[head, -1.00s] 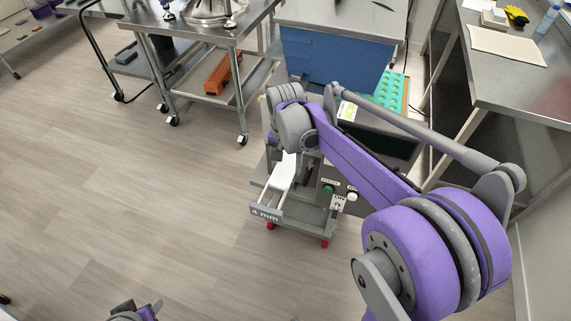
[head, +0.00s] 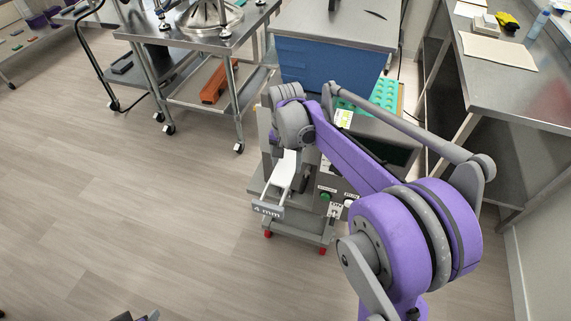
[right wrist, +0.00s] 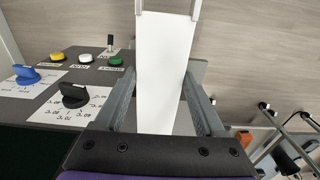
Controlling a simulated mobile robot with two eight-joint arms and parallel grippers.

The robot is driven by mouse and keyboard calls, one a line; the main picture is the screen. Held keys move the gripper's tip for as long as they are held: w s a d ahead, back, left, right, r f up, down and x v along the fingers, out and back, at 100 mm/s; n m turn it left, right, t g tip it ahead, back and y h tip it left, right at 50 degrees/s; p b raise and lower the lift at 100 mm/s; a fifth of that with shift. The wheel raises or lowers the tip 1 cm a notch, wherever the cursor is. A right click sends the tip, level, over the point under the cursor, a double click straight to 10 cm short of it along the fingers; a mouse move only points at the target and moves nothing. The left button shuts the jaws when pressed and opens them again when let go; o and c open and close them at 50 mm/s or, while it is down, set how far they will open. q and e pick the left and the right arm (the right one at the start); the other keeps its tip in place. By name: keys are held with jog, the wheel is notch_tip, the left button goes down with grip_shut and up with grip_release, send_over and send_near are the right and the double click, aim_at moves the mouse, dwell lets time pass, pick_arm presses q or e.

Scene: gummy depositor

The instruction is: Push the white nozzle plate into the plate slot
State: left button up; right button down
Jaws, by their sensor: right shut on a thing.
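The white nozzle plate (head: 284,172) is a long flat strip with a handle frame and a grey "4 mm" label (head: 268,211) at its near end. It lies at the front of the depositor machine (head: 300,225), its far part hidden under my right wrist. My right gripper (right wrist: 160,82) is shut on the plate (right wrist: 165,60), a finger on each side of it in the right wrist view. The plate slot is hidden, so I cannot tell how deep the plate sits. My left gripper (head: 140,315) shows only partly at the bottom edge of the head view; its jaws are unclear.
The machine has a green button (head: 325,197) and, in the right wrist view, a blue knob (right wrist: 30,74) and a black knob (right wrist: 75,94). A steel cart (head: 200,60) stands behind left, a steel table (head: 500,85) at right. The floor at left is clear.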

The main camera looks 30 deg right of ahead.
jog(key=shift+w+d+p, duration=0.15)
jog(key=shift+w+d, duration=1)
jog(key=shift+d, duration=0.25)
jog(key=shift+w+d+p, duration=0.15)
jog(key=shift+w+d, duration=1)
jog(key=shift+d, duration=0.2)
jog(key=shift+w+d+p, duration=0.3)
jog(key=shift+w+d, duration=0.95)
jog(key=shift+d, duration=0.15)
jog(key=shift+w+d+r, duration=0.1)
jog(key=shift+d, duration=0.1)
jog(key=shift+a, duration=0.1)
grip_release()
